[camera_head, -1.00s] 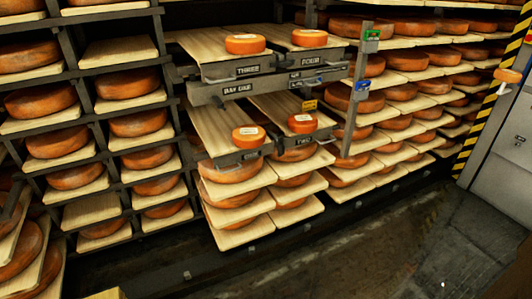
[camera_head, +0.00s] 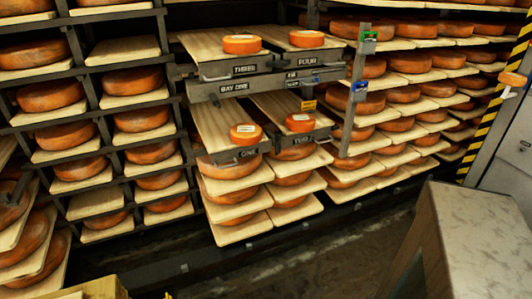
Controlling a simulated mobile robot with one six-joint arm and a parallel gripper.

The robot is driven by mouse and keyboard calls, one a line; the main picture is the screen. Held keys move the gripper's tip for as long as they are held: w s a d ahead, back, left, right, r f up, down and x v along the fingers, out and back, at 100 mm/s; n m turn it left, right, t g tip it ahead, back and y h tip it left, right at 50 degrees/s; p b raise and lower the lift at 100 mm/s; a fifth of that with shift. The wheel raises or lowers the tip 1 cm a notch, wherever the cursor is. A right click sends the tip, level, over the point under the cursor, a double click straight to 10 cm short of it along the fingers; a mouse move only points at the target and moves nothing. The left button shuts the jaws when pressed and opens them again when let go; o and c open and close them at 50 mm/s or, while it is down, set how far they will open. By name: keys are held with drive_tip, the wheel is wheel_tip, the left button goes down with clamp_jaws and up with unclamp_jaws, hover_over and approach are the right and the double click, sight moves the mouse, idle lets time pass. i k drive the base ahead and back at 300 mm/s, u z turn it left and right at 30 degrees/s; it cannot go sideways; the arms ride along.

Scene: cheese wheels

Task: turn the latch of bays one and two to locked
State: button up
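In the head view, the bay rack has pull-out boards. The lower boards are labelled ONE (camera_head: 247,154) and TWO (camera_head: 298,141), and each carries a small orange cheese wheel with a white label. Boards THREE (camera_head: 244,69) and FOUR (camera_head: 307,62) are above. A grey crossbar marked BAY ONE (camera_head: 234,88) runs between the two levels. Small plates (camera_head: 292,79) sit on its right part, too small to read. An upright post carries a green piece (camera_head: 369,38) and a blue piece (camera_head: 360,87). I cannot tell which part is a latch or how it is turned. My gripper is out of view.
Shelves of large cheese wheels (camera_head: 51,96) stand at left and right. A grey box-like body (camera_head: 455,235) fills the lower right. A yellow-topped object (camera_head: 95,289) is at bottom left. A striped post (camera_head: 488,110) stands at right. Dark floor (camera_head: 320,255) shows between.

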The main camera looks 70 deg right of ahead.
sight(277, 145)
drive_tip(key=u, duration=0.15)
drive_tip(key=k, duration=0.95)
drive_tip(key=z, duration=0.6)
drive_tip(key=i, duration=0.55)
drive_tip(key=u, duration=0.1)
